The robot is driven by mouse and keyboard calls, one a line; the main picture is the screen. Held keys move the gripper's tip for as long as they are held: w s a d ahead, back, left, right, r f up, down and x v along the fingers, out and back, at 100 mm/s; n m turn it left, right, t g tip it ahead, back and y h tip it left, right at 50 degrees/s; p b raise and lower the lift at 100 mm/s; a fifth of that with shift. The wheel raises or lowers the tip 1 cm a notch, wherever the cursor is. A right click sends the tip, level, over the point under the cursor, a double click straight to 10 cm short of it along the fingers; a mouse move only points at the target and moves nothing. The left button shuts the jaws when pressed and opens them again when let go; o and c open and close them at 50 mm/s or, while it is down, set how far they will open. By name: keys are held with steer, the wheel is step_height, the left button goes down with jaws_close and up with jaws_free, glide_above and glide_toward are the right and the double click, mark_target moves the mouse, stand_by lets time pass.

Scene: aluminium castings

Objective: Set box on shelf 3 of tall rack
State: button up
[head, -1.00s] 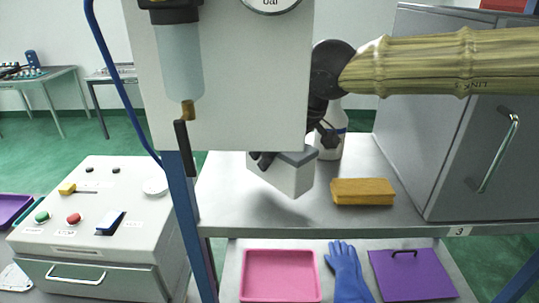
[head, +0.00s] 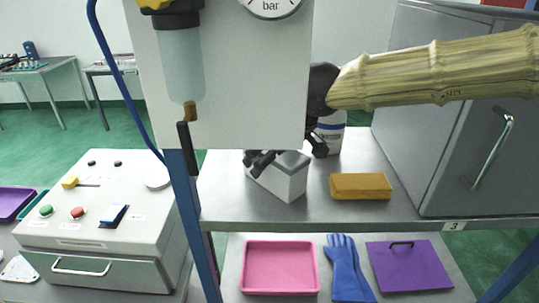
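The box (head: 283,182) is a small light grey block with a darker grey top. It is at shelf 3 (head: 420,208), the grey board marked with a 3, left of the sponge. It looks upright, with its base at or very near the board. My gripper (head: 268,162) is dark and reaches down to the box from the upper right. Its visible finger lies against the box's upper left side, and it appears shut on the box. The hanging white panel hides part of my gripper and wrist.
A yellow-brown sponge (head: 360,186) lies right of the box. A white bottle (head: 330,132) stands behind, partly hidden. A grey metal cabinet (head: 425,130) fills the right. A white panel with gauge (head: 250,80) and a blue post (head: 187,205) stand at left. A pink tray (head: 243,270) lies below.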

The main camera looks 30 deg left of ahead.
steer(key=shift+d+r, duration=0.1)
steer(key=b+v, duration=0.2)
steer(key=v, duration=1)
steer(key=shift+b, duration=0.4)
